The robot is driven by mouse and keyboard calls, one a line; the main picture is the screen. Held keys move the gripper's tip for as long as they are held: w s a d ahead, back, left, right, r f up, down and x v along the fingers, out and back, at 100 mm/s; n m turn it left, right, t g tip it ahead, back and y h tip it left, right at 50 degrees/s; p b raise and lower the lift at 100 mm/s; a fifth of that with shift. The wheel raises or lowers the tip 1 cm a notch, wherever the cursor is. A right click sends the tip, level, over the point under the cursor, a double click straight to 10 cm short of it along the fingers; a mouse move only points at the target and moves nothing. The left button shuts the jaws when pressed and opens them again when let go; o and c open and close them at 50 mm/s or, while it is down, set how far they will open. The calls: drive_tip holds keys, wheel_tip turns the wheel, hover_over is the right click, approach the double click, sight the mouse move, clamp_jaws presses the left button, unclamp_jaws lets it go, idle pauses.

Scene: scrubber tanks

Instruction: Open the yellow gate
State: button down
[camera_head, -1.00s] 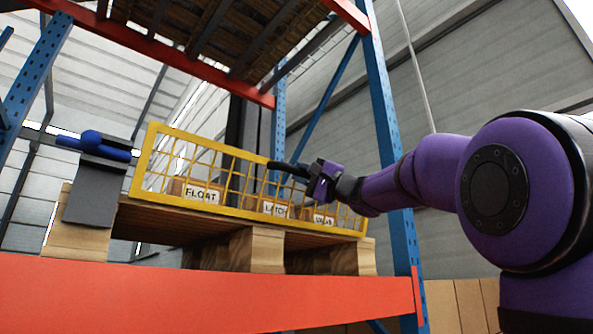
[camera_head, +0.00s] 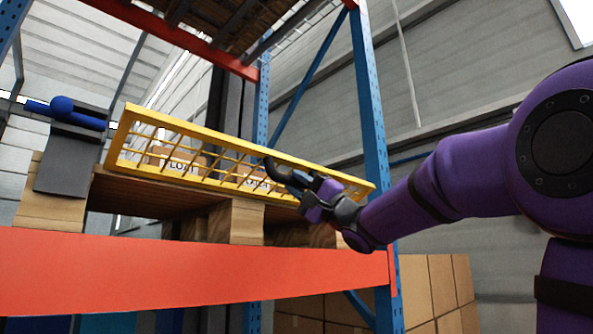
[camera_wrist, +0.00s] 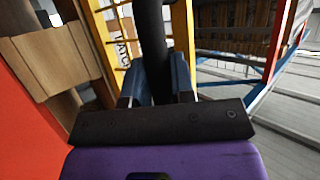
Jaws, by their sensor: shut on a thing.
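The yellow mesh gate (camera_head: 215,140) stands along the front edge of the wooden pallet on the rack. Its top rail leans out towards me, so the gate is tilted. My gripper (camera_head: 285,175) is at the top rail, right of its middle. In the wrist view, my gripper's fingers (camera_wrist: 157,82) are closed on both sides of a thick dark bar (camera_wrist: 150,35), which looks like the gate's handle. The gate's yellow frame (camera_wrist: 183,35) runs close beside it. The exact join between bar and gate is hidden.
Boxes labelled FLOAT (camera_head: 178,162) and LATCH (camera_head: 252,181) sit behind the mesh. An orange beam (camera_head: 190,280) crosses below the pallet (camera_head: 230,217). A blue upright (camera_head: 372,130) stands right, close to my arm. A grey bracket with a blue part (camera_head: 68,160) is at left.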

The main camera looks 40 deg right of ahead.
drive_tip(key=shift+w+f, duration=0.15)
drive_tip(key=shift+f, duration=0.55)
drive_tip(key=shift+w+f, duration=0.1)
drive_tip(key=shift+f, duration=0.55)
drive_tip(key=c, duration=1.4)
unclamp_jaws()
drive_tip(key=o, duration=0.4)
drive_tip(key=shift+w, duration=0.2)
drive_tip(key=shift+o, duration=0.2)
drive_tip(key=shift+s, duration=0.1)
drive_tip(key=v, duration=1)
drive_tip(key=shift+s+d+f, duration=0.2)
drive_tip(key=shift+s+f, duration=0.05)
drive_tip(key=shift+s, duration=0.05)
